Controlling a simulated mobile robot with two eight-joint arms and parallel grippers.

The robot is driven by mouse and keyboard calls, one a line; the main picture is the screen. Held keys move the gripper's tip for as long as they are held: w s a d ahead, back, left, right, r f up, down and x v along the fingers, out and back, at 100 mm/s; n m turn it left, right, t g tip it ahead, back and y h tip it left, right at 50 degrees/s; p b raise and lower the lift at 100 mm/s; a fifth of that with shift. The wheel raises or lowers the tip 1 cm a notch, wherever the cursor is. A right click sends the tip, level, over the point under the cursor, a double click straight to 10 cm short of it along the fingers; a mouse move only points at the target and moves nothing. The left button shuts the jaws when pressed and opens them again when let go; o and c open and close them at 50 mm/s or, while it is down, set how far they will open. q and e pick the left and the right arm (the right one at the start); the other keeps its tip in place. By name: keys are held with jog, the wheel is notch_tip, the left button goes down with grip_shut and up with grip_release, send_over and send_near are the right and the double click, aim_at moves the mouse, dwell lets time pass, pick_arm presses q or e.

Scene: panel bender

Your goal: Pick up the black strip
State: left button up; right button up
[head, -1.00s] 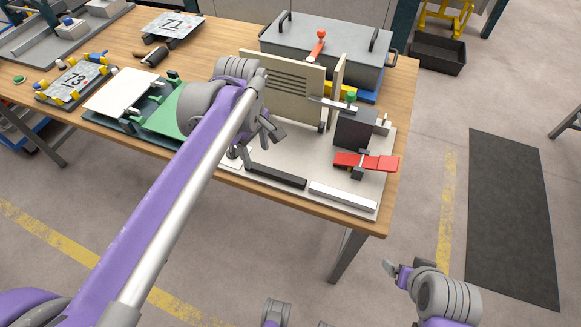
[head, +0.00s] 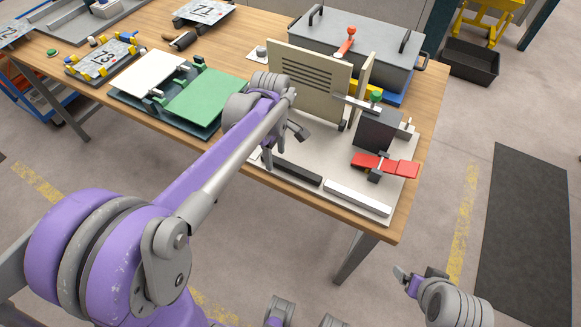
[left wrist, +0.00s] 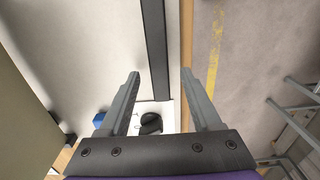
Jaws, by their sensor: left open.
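The black strip (head: 292,170) lies along the front of the light base plate (head: 405,190) on the wooden table. My left gripper (head: 284,146) is open and empty, above the left end of the strip. The gap in height between fingers and strip is hard to judge. My right gripper (head: 405,281) is at the lower right, away from the table; its fingers are too unclear to read.
A white strip (head: 357,197) lies to the right of the black one. A cream upright panel (head: 308,80) stands close behind my left gripper. A dark block (head: 378,130) and red-handled clamp (head: 386,166) stand at the right. The table's front edge is close to the strip.

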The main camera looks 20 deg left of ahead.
pick_arm(q)
jog(key=shift+f, duration=0.6)
grip_shut()
jog(key=shift+r, duration=0.1)
notch_tip(320, 180, up, 10)
jog(key=shift+p, duration=0.35)
